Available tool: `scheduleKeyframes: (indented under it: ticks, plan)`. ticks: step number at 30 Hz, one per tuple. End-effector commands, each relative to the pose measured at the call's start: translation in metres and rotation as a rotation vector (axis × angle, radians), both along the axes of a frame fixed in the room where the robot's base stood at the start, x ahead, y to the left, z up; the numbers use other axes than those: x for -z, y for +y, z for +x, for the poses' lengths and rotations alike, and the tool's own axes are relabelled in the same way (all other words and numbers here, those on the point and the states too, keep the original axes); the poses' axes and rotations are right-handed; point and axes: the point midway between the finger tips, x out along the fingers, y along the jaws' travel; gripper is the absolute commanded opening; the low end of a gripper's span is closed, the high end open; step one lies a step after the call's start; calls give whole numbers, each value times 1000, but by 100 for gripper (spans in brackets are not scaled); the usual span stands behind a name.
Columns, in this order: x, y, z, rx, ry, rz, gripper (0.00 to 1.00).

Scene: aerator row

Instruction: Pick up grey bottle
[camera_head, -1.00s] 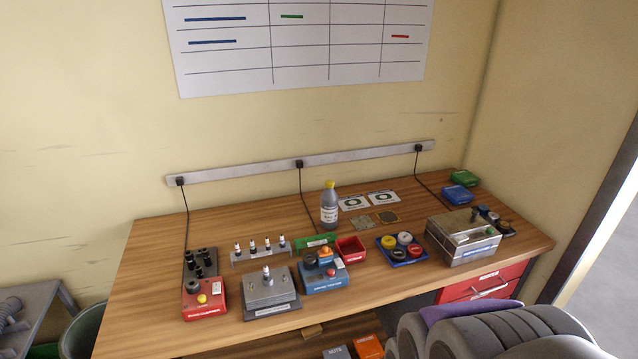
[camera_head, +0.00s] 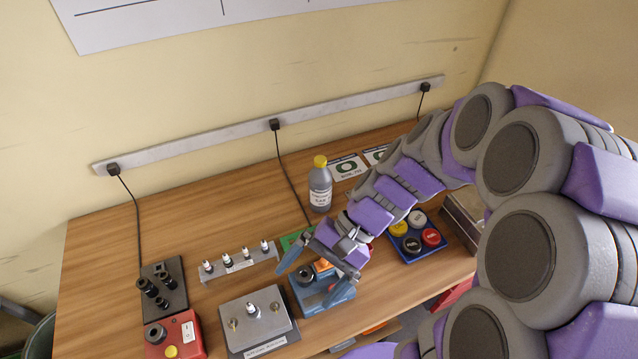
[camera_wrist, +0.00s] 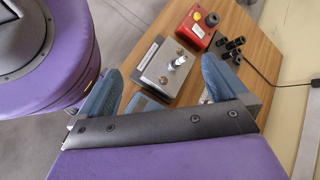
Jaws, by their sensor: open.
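The grey bottle (camera_head: 320,188) has a yellow cap and a white label. It stands upright on the wooden bench (camera_head: 190,232) towards the back, in the head view. My gripper (camera_head: 314,279) is open and empty, with blue fingers spread apart. In the wrist view my gripper (camera_wrist: 158,92) points towards the metal plate fixture (camera_wrist: 169,66). The bottle is not seen in the wrist view.
A rack of small fittings (camera_head: 240,263), a metal fixture (camera_head: 258,316), a red box (camera_head: 175,335) and a black block (camera_head: 165,290) stand left of my gripper. A blue tray (camera_head: 417,238) of round caps lies right. A black cable (camera_head: 295,185) runs left of the bottle.

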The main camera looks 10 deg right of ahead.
Motion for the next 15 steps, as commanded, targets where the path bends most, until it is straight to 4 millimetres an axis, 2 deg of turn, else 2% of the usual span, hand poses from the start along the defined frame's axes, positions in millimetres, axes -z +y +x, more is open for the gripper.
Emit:
scheduleKeyframes:
  ticks: [4, 8, 11, 15]
  plan:
    - [2, 0, 43, 186, 98, 157, 100]
    - [7, -10, 82, 357, 179, 290, 100]
    - [14, -25, 112, 496, 236, 388, 100]
    - [29, -58, 152, 701, 310, 520, 100]
